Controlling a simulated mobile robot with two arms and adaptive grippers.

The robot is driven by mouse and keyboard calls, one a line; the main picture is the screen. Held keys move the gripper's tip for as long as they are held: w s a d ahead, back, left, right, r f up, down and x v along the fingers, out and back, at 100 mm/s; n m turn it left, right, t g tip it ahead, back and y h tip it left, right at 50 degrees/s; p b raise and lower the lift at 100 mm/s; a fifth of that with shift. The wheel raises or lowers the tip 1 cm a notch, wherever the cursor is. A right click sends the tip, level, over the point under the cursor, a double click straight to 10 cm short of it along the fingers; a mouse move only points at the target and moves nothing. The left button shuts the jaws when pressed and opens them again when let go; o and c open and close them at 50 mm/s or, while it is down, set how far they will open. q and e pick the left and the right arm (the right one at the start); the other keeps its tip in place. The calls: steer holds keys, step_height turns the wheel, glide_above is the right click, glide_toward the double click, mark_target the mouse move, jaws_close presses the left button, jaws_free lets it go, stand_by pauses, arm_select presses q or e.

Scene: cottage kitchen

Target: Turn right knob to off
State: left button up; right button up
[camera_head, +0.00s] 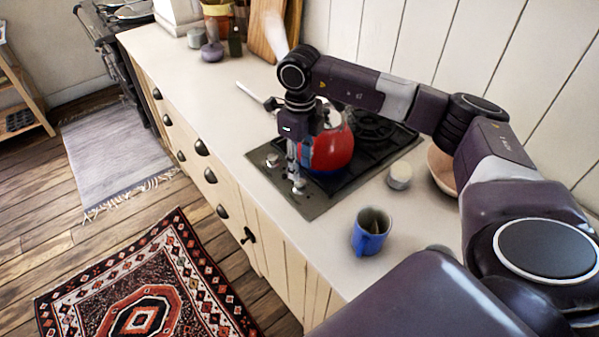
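The black gas hob (318,207) is set in the pale counter, with two small knobs on its front steel strip. The left knob (272,160) stands clear. The right knob (299,188) is directly below my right gripper (296,178), which points down at it. The fingertips are at the knob, touching or very close. The fingers look close together, but I cannot tell whether they grip it. The knob's marking is too small to read. My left gripper is out of view.
A red kettle (332,150) stands on the hob just behind my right gripper. A blue mug (371,232), a small pale jar (400,176) and a bowl (441,168) are to the right. A light-handled utensil (250,93) lies left of the hob. The counter's left stretch is mostly clear.

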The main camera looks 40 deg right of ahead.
mark_target(300, 181)
step_height(300, 181, down, 4)
steer(key=shift+w+f+p, duration=0.1)
steer(key=shift+p, duration=0.5)
steer(key=shift+f, duration=0.6)
steer(key=c, duration=0.7)
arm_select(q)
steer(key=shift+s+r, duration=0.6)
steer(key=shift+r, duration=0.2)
arm_select(e)
jaws_close()
